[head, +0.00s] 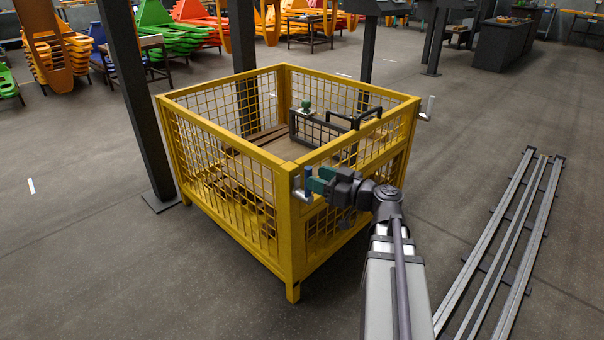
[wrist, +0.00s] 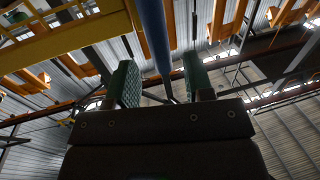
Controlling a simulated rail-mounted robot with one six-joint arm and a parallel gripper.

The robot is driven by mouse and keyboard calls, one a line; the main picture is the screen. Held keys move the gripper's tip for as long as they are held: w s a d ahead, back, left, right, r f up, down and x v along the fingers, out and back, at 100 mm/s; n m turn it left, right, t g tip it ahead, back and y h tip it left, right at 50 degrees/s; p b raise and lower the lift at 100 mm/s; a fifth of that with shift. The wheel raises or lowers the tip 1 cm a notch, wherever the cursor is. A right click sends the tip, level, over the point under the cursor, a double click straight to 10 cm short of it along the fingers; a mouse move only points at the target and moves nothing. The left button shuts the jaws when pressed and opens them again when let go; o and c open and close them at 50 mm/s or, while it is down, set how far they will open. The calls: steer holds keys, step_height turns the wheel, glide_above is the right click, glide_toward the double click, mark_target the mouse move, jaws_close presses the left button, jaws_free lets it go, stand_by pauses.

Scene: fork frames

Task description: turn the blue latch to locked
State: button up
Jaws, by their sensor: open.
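The blue latch (head: 308,174) is a small upright handle at the near corner of the yellow mesh cage (head: 292,225), just below its top rail. A grey bracket or lever (head: 302,194) shows beside and below it. My gripper (head: 314,181) has green fingers and reaches the latch from the right. In the wrist view, the blue latch (wrist: 154,35) is a bar running between the two spread green fingers of my gripper (wrist: 161,78). Gaps show on both sides of the bar. The latch's mounting is partly hidden in the head view.
A pale lever (head: 430,107) is at the cage's right corner. A dark-framed mesh panel (head: 322,133) with a green knob (head: 306,105) is inside the cage. A dark post (head: 137,95) stands close on the left. Floor rails (head: 507,235) lie right; open floor is in front.

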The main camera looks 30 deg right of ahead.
mark_target(302, 194)
steer(key=x, duration=0.5)
steer(key=shift+w+a, duration=0.2)
steer(key=shift+w, duration=0.05)
steer(key=shift+c, duration=0.2)
jaws_close()
